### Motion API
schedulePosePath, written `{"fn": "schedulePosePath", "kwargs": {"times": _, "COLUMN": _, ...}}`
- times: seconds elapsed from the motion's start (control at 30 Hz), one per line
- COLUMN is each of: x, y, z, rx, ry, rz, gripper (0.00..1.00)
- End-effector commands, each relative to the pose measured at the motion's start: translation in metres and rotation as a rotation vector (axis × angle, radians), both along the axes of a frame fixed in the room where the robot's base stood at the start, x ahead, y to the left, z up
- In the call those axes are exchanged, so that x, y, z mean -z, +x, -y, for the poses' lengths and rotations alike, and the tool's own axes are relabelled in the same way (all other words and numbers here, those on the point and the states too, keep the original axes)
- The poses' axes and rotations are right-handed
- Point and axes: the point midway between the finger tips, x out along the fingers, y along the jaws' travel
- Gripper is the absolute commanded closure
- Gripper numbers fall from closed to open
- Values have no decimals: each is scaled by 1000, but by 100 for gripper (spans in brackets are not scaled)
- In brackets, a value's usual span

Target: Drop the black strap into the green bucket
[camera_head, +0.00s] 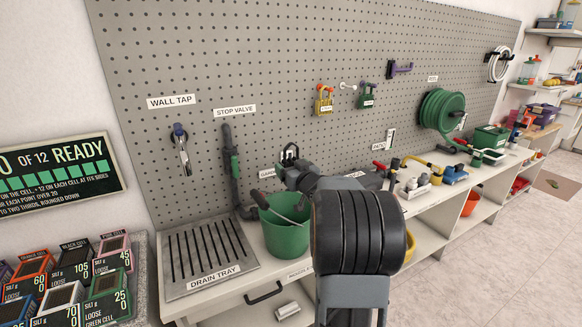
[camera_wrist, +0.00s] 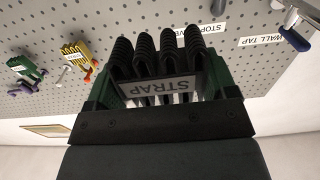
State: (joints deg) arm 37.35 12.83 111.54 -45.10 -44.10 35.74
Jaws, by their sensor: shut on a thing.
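My gripper (camera_head: 290,165) reaches toward the pegboard, above and behind the green bucket (camera_head: 285,238) in the head view. A white plate marked STRAP (camera_wrist: 160,90) shows between the fingers. The wrist view does not show the bucket.
A drain tray (camera_head: 207,258) lies left of the bucket. A stop valve pipe (camera_head: 232,170) rises behind it. Small fittings (camera_head: 418,185) crowd the bench to the right.

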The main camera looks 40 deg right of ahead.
Motion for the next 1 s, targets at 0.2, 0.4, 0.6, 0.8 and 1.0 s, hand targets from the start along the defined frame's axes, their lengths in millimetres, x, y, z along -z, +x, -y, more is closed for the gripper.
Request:
{"fn": "schedulePosePath", "kwargs": {"times": 0.2, "x": -1, "y": 0, "z": 0, "rx": 0, "ry": 0, "rz": 0, "gripper": 11}}
{"fn": "schedulePosePath", "kwargs": {"times": 0.4, "x": -1, "y": 0, "z": 0, "rx": 0, "ry": 0, "rz": 0, "gripper": 0}}
{"fn": "schedulePosePath", "kwargs": {"times": 0.6, "x": -1, "y": -3, "z": 0, "rx": 1, "ry": 0, "rz": 0, "gripper": 0}}
{"fn": "schedulePosePath", "kwargs": {"times": 0.8, "x": -1, "y": -29, "z": -3, "rx": 3, "ry": 0, "rz": 1, "gripper": 0}}
{"fn": "schedulePosePath", "kwargs": {"times": 1.0, "x": -1, "y": -71, "z": -9, "rx": 4, "ry": 0, "rz": 2, "gripper": 0}}
